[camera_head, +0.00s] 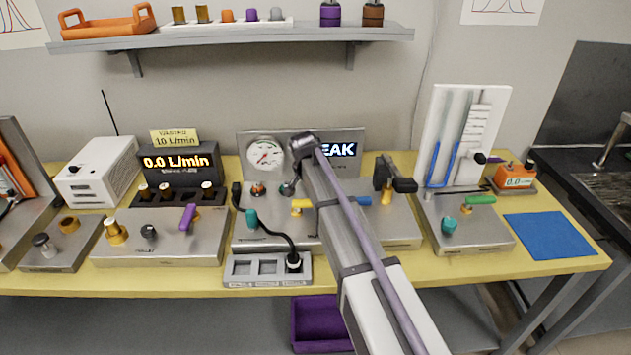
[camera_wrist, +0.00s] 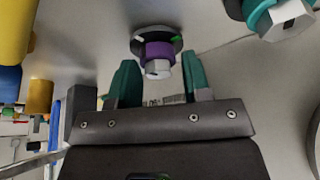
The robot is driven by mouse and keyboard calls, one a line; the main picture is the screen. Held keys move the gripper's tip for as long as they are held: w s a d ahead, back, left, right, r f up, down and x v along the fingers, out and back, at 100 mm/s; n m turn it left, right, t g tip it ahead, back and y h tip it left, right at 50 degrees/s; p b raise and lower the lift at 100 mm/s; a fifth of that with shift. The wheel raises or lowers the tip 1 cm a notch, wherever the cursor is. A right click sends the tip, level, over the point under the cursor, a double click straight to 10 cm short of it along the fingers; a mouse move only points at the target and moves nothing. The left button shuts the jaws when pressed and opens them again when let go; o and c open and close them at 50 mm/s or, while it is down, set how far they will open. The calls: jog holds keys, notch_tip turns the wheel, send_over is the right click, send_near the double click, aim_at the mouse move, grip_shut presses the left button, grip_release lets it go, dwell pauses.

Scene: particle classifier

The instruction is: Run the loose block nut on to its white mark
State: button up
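In the wrist view a fitting with a purple collar and a silver hex-shaped nut (camera_wrist: 158,68) stands on a dark round disc (camera_wrist: 140,45). The disc has a small green mark and a small pale mark near its edge. I cannot tell for sure whether this is the loose block nut. My gripper (camera_wrist: 160,78) is open, its two green-tipped fingers apart on either side of the nut, and nothing is held. The gap between nut and fingers is hard to judge. In the head view my arm hides most of this spot.
A teal fitting with a pale hex end (camera_wrist: 285,20) is close at the upper right in the wrist view. In the head view a pressure gauge (camera_head: 265,153) stands behind, a black cable (camera_head: 270,232) runs in front, and a blue mat (camera_head: 550,235) lies right.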

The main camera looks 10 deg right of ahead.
jog(key=shift+o, duration=1.2)
jog(key=p+v, duration=1)
jog(key=shift+r, duration=0.4)
jog(key=shift+s, duration=0.1)
jog(key=s+d+n+g+y, duration=0.1)
jog(key=s+n, duration=0.3)
jog(key=s, duration=1)
jog(key=s+d+f+n+g+y, duration=0.1)
jog(key=s+n+g, duration=0.1)
jog(key=s, duration=1.3)
jog(key=shift+s+d+f+n+g+y, duration=0.2)
jog(key=shift+d+n+g+y, duration=0.15)
jog(key=shift+n, duration=0.55)
